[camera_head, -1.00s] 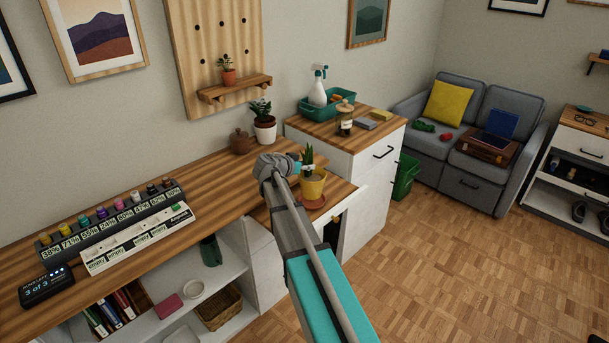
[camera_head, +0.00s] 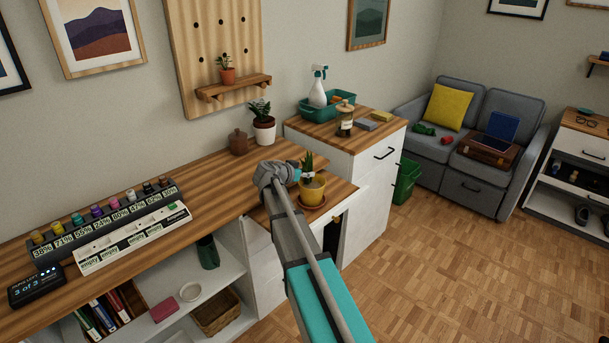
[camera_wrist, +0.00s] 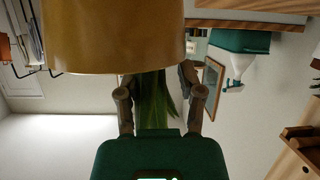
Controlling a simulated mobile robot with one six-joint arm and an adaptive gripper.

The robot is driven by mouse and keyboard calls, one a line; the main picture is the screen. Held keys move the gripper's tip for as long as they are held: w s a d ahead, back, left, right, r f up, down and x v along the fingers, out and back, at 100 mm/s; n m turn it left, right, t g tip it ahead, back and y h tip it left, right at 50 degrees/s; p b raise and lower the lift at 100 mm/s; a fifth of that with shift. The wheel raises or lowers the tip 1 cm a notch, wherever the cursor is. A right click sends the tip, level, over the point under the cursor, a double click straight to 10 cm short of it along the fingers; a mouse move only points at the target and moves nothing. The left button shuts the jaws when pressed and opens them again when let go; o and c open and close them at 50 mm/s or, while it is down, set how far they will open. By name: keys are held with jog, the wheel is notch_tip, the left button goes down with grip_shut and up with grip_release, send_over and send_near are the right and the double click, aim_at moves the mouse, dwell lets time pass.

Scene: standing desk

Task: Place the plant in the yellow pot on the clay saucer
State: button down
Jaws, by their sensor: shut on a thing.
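The yellow pot (camera_head: 312,192) with a spiky green plant (camera_head: 307,163) is upright at the end of my arm. My gripper (camera_head: 302,177) is shut on the potted plant. In the wrist view the picture is upside down; the yellow pot (camera_wrist: 115,35) fills the upper left, and green leaves (camera_wrist: 150,105) show between the two fingers of my gripper (camera_wrist: 157,82). The clay saucer (camera_head: 325,204) lies on the lower wooden top, directly under the pot in the head view and mostly hidden by it. I cannot tell whether pot and saucer touch.
A white cabinet (camera_head: 352,145) stands right behind the pot. A long rack of coloured bottles (camera_head: 108,222) lies further left.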

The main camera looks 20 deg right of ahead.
jog(key=shift+c, duration=1.1)
grip_release()
jog(key=shift+s+a+r, duration=0.2)
jog(key=shift+a+r, duration=0.05)
jog(key=shift+a, duration=0.1)
jog(key=p+v, duration=0.4)
jog(key=v, duration=0.7)
jog(key=shift+p, duration=0.3)
